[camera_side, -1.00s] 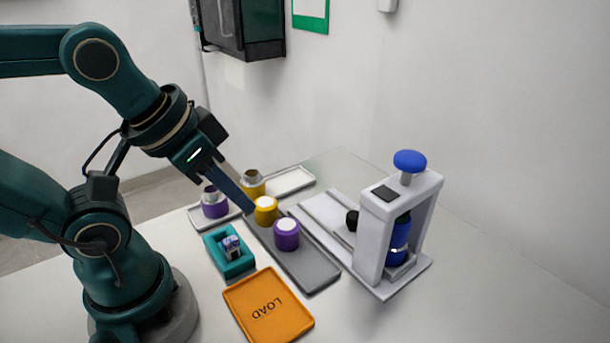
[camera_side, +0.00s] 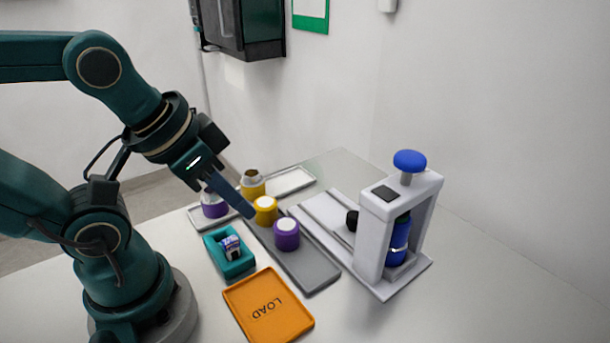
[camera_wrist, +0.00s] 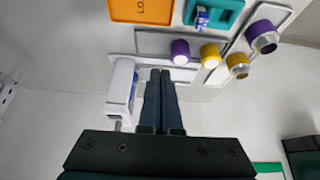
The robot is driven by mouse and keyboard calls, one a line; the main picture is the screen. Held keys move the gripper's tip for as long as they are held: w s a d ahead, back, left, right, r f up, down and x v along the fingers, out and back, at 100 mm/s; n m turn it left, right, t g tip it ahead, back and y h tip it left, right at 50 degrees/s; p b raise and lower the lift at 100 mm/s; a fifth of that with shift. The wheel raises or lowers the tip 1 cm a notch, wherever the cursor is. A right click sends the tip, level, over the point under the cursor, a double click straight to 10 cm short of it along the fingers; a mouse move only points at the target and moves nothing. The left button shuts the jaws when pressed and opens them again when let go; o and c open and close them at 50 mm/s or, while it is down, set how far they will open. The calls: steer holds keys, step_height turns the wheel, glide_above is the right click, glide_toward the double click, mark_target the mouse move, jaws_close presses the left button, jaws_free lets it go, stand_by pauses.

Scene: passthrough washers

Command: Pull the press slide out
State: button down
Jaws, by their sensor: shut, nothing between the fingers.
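The press is a white frame (camera_side: 373,238) with a blue knob (camera_side: 409,161) on top, on a white base at the right of the table. A blue cylinder (camera_side: 400,238) stands inside the frame. A small black knob (camera_side: 352,220) shows at the frame's left side, by the slide track (camera_side: 322,212); it looks like the slide's handle. In the wrist view the press (camera_wrist: 121,88) is left of my fingers. My gripper (camera_side: 250,213) is shut and empty, pointing down and right above the grey tray, left of the press. In the wrist view its fingers (camera_wrist: 161,75) lie together. The slide is largely hidden by the frame.
A grey tray (camera_side: 312,275) carries a yellow cup (camera_side: 265,213) and a purple cup (camera_side: 286,236), both white-topped. Another purple cup (camera_side: 214,207) and yellow cup (camera_side: 252,188) stand behind. The front right table is clear.

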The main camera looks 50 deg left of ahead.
steer(key=c, duration=0.9)
jaws_free()
steer(key=o, duration=0.4)
steer(key=shift+m, duration=0.5)
steer(key=w+d+r+m+h, duration=0.1)
steer(key=w+d+r+m, duration=0.15)
steer(key=w+m, duration=0.2)
steer(key=m+g+h, duration=0.2)
steer(key=m, duration=0.2)
glide_above(354, 215)
steer(key=s+a, duration=0.2)
steer(key=shift+n, duration=0.25)
steer(key=f, duration=0.9)
steer(key=shift+w+d+f, duration=0.2)
steer(key=shift+w+f, duration=0.05)
steer(key=shift+f, duration=0.05)
steer(key=shift+w+f+g, duration=0.1)
steer(key=shift+f+g, duration=0.2)
steer(key=shift+f, duration=0.45)
steer(key=shift+x, duration=1.95)
steer(key=shift+d, duration=0.1)
